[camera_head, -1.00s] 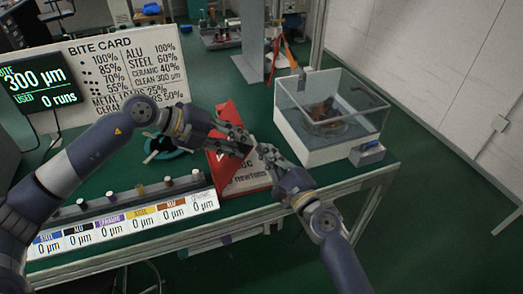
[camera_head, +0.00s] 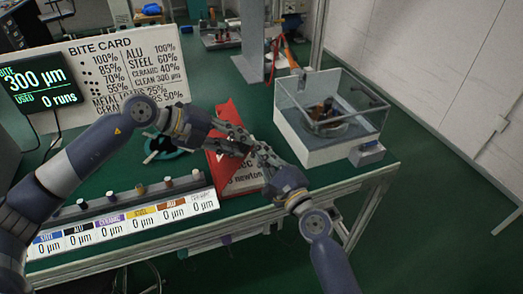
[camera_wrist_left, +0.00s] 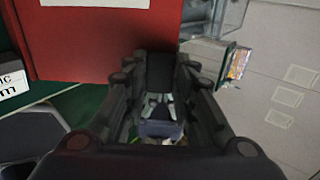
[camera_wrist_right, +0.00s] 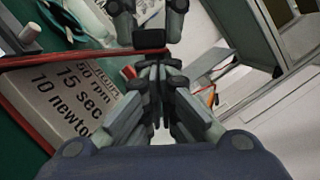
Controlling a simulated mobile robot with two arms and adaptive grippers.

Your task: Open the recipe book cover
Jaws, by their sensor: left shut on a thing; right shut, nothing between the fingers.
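The recipe book's red cover (camera_head: 226,120) stands partly raised over a page of printed text (camera_head: 240,185). My left gripper (camera_head: 246,147) is shut on the cover near its right edge. The cover fills the upper left of the left wrist view (camera_wrist_left: 95,50). In the right wrist view the cover (camera_wrist_right: 75,58) shows edge-on as a thin red strip, with the page (camera_wrist_right: 65,95) below it reading "15 sec" and "10 newton". My right gripper (camera_head: 263,158) is shut and empty, close beside the left fingertips; whether it touches the cover I cannot tell.
A clear-walled box (camera_head: 335,115) on a white base stands right of the book. The bite card (camera_head: 125,70) and a green display (camera_head: 42,88) stand behind at left. A labelled rack (camera_head: 130,222) with several small cylinders lies along the front edge. A dark round dish (camera_head: 165,147) sits left of the book.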

